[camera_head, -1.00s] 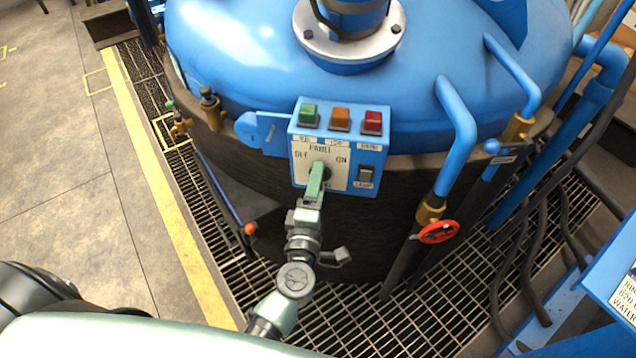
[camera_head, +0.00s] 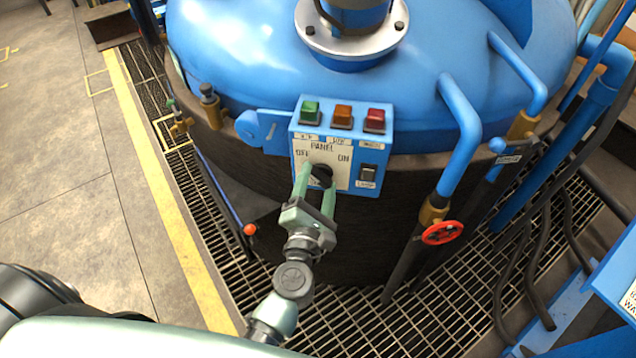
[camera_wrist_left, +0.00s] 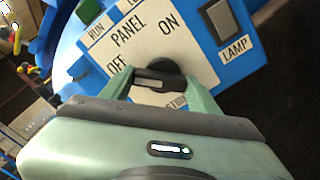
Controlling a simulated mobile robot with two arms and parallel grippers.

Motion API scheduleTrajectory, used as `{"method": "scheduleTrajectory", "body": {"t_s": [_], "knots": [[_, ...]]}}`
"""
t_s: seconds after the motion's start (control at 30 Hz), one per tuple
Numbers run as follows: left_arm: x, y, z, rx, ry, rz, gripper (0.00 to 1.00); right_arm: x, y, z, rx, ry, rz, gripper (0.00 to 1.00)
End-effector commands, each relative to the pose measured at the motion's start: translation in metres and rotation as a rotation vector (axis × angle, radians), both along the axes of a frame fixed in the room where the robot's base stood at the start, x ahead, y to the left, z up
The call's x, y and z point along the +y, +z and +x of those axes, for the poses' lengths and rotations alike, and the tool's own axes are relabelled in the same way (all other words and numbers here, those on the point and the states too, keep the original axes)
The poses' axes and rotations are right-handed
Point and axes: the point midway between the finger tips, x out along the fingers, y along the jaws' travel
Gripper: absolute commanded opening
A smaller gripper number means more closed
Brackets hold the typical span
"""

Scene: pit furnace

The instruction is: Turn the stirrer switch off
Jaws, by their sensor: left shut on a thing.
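The stirrer switch is a round black knob (camera_head: 322,172) on the white face of a blue control panel (camera_head: 369,186). It lies between the printed words OFF at its upper left and ON at its upper right. My left gripper (camera_head: 317,179) is shut on the knob, one pale green finger on each side. The left wrist view shows the knob (camera_wrist_left: 160,76) between the fingers, with a pale-marked bar across it. The fingers and palm hide part of the knob and the label below it. My right gripper is not in view.
Green (camera_head: 310,112), orange (camera_head: 342,117) and red (camera_head: 374,120) buttons top the panel. A lamp rocker switch (camera_head: 368,173) sits right of the knob. A large blue vessel (camera_head: 235,55) stands behind. A red valve wheel (camera_head: 441,232) and blue pipes are at the right.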

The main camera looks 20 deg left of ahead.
Motion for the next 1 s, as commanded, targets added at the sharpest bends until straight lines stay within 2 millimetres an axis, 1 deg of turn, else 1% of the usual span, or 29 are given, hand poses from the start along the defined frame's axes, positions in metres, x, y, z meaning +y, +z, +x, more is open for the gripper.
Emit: {"method": "scheduleTrajectory", "body": {"t_s": [0.2, 0.6, 0.63, 0.67, 0.7, 1.0], "knots": [[0.0002, -0.0018, -0.0006, -0.002, 0.0, -0.036, 0.2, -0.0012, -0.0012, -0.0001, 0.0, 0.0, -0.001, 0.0], [0.0, -0.002, -0.0006, -0.002, 0.0, -0.042, 0.2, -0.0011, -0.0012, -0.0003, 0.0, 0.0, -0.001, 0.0], [-0.0001, -0.0019, -0.0006, -0.002, 0.0, -0.041, 0.69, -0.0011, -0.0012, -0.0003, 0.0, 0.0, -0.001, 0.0], [0.0, -0.0018, -0.0006, -0.002, 0.0, -0.041, 0.78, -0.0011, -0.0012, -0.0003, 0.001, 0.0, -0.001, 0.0], [0.0, -0.0017, -0.0005, -0.002, 0.0, -0.041, 0.83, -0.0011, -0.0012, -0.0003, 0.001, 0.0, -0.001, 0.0], [-0.0001, -0.0011, -0.0012, -0.004, 0.0, -0.038, 0.83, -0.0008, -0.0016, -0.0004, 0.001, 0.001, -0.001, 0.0]]}}
